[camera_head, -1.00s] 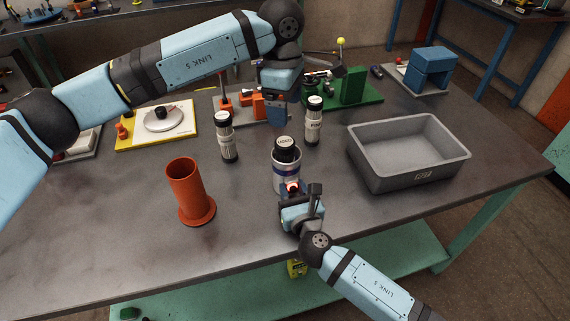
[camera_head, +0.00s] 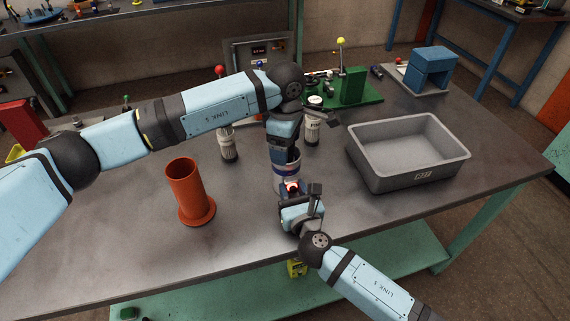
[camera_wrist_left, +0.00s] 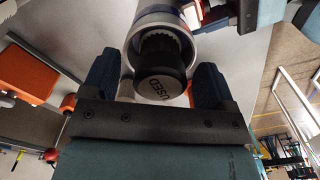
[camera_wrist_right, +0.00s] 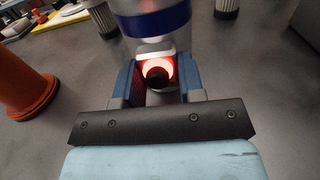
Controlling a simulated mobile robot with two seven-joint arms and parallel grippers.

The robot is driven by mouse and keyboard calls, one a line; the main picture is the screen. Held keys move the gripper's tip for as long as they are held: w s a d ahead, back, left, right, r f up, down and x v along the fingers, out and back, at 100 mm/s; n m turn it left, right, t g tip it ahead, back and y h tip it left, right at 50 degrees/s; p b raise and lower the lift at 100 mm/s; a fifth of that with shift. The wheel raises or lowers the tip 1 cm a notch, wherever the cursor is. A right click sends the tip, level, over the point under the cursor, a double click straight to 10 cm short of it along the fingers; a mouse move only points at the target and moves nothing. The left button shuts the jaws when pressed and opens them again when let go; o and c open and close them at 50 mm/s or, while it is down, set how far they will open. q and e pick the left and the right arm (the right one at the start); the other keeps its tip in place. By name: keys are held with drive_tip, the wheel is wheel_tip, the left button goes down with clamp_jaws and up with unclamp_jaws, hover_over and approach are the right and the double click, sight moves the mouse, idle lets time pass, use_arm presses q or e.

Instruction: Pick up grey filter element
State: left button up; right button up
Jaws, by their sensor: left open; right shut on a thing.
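A black-capped filter element (camera_wrist_left: 158,84) marked USED stands in a white canister with a blue band (camera_head: 283,174). It also shows in the right wrist view (camera_wrist_right: 155,20). A grey ribbed collar shows beneath the cap; the element's lower body is hidden. My left gripper (camera_head: 284,155) is open above the canister, with its fingers on either side of the cap in the left wrist view (camera_wrist_left: 155,88). My right gripper (camera_head: 293,190) is shut on a fitting with a red glow and dark centre (camera_wrist_right: 158,74) at the canister's near side.
Two pale filter elements with black caps stand behind the canister, one left (camera_head: 228,146) and one right (camera_head: 312,127). An orange flanged tube (camera_head: 186,188) stands to the left. A grey bin (camera_head: 382,182) sits to the right. The front of the bench (camera_head: 130,240) is clear.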

use_arm(q)
drive_tip(key=shift+f, duration=0.2)
drive_tip(key=shift+c, duration=0.5)
drive_tip(key=c, duration=1.2)
wheel_tip(320, 180, up, 18)
use_arm(e)
drive_tip(key=o, duration=1.1)
drive_tip(key=shift+o, duration=0.2)
